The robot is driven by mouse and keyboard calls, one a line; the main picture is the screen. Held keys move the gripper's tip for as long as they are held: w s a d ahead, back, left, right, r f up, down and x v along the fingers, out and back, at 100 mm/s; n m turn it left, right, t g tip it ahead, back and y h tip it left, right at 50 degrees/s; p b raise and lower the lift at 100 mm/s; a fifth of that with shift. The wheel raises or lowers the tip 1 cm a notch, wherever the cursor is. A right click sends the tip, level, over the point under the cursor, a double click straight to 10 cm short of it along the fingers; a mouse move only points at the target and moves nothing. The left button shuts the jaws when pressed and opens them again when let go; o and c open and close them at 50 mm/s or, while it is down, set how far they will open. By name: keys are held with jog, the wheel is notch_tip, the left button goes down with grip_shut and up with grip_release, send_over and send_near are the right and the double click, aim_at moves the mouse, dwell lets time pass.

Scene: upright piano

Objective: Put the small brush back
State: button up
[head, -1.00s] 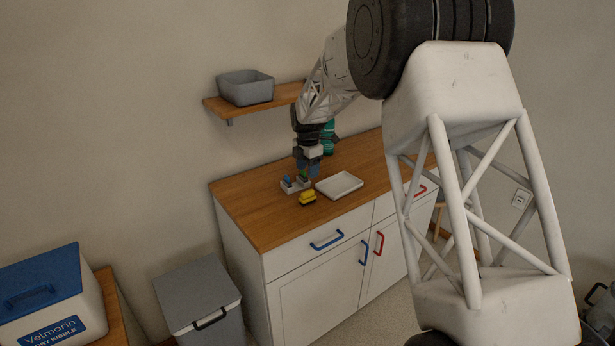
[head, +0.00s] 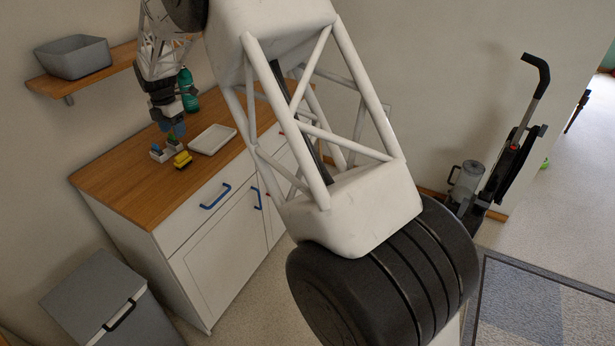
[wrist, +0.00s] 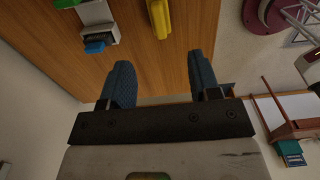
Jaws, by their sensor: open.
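A yellow block-like item with a dark underside (head: 182,160) lies on the wooden counter top; it may be the small brush, but its bristles are not clear. It also shows at the top of the wrist view (wrist: 160,17). Left of it is a small white holder (head: 157,157) with blue and green pieces on it; part of the holder shows in the wrist view (wrist: 95,12). My gripper (head: 177,129) is just above and behind these things. In the wrist view my gripper (wrist: 159,65) has its two blue fingers apart with nothing between them.
A white tray (head: 212,140) lies right of the yellow item. A green bottle (head: 188,92) stands behind. A shelf (head: 110,62) with a grey bin (head: 73,57) is on the wall. The counter's front left (head: 120,190) is clear. A grey lidded bin (head: 100,305) stands on the floor.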

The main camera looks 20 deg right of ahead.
jog(key=s+d+r+m+t, duration=0.1)
jog(key=s+d+r+m, duration=0.6)
jog(key=s+d, duration=0.45)
jog(key=s+d+r+m, duration=0.6)
jog(key=s+d+r, duration=0.35)
jog(key=s, duration=0.35)
jog(key=s+d+f+m, duration=0.1)
jog(key=s+d+m, duration=0.3)
jog(key=s, duration=0.6)
jog(key=s+d+f+m+t, duration=0.1)
jog(key=s+d+m, duration=0.3)
jog(key=s, duration=0.7)
jog(key=s+d+f+m, duration=0.1)
jog(key=s+d+m, duration=0.3)
jog(key=s, duration=0.7)
jog(key=shift+d+f+m+t, duration=0.3)
jog(key=shift+f+m, duration=0.1)
jog(key=shift+m, duration=0.7)
